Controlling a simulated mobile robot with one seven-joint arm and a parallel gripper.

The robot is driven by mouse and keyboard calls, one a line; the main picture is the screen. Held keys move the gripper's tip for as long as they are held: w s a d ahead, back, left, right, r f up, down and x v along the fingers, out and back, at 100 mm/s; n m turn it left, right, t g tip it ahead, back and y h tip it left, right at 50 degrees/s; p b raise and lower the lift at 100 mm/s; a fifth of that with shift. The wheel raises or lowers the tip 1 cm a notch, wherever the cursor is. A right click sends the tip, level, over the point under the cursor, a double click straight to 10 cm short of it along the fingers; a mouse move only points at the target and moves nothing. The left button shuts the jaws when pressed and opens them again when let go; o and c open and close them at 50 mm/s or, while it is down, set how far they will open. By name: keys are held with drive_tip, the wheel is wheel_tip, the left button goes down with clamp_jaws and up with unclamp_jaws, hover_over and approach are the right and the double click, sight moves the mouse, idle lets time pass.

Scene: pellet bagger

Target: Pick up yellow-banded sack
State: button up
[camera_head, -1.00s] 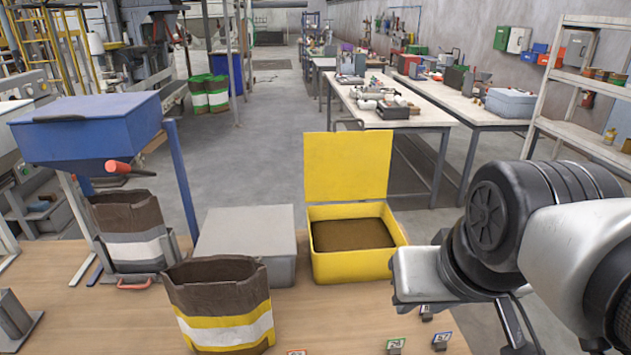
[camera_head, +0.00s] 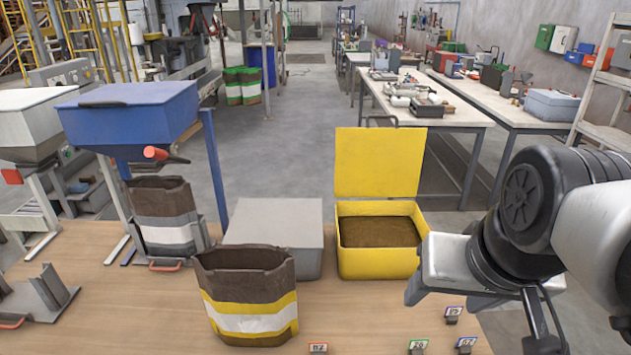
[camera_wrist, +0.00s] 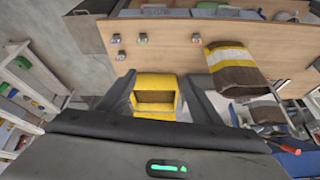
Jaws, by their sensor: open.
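The yellow-banded sack (camera_head: 250,310) stands upright on the wooden table at the front, left of centre in the head view. It is brown with yellow and white bands, and its top is open. In the wrist view the sack (camera_wrist: 230,68) is right of the fingers, well apart from them. My gripper (camera_wrist: 160,82) is open and empty, with its two dark fingers apart in the wrist view. In the head view my arm reaches in from the right; the fingertips cannot be made out there.
A yellow open-lidded bin (camera_head: 380,262) and a grey box (camera_head: 274,228) stand behind the sack. A second brown sack with a white band (camera_head: 168,235) stands under the blue hopper (camera_head: 130,118). Small numbered tags (camera_head: 418,346) line the table's front. Bare tabletop lies left of the sack.

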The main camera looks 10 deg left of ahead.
drive_tip(key=o, duration=0.9)
drive_tip(key=w+a+f+m+g, duration=0.1)
drive_tip(key=w, duration=0.1)
drive_tip(key=w+a+m+y, duration=0.1)
drive_tip(key=w+a, duration=0.1)
drive_tip(key=w, duration=0.1)
drive_tip(key=w+a+f+m+g+y, duration=0.1)
drive_tip(key=w, duration=0.1)
drive_tip(key=shift+w+a+f+m+g, duration=0.25)
drive_tip(key=shift+w+f+m+g, duration=0.05)
drive_tip(key=shift+w+m, duration=0.1)
drive_tip(key=shift+c, duration=0.2)
drive_tip(key=m+g+y, duration=0.4)
drive_tip(key=m+y, duration=0.3)
drive_tip(key=m, duration=0.5)
approach(285, 303)
drive_tip(key=x, duration=0.3)
drive_tip(key=p+x, duration=0.1)
drive_tip(key=x, duration=0.6)
drive_tip(key=shift+w+a+f, duration=0.1)
drive_tip(key=shift+w+f, duration=0.2)
drive_tip(key=shift+f, duration=0.1)
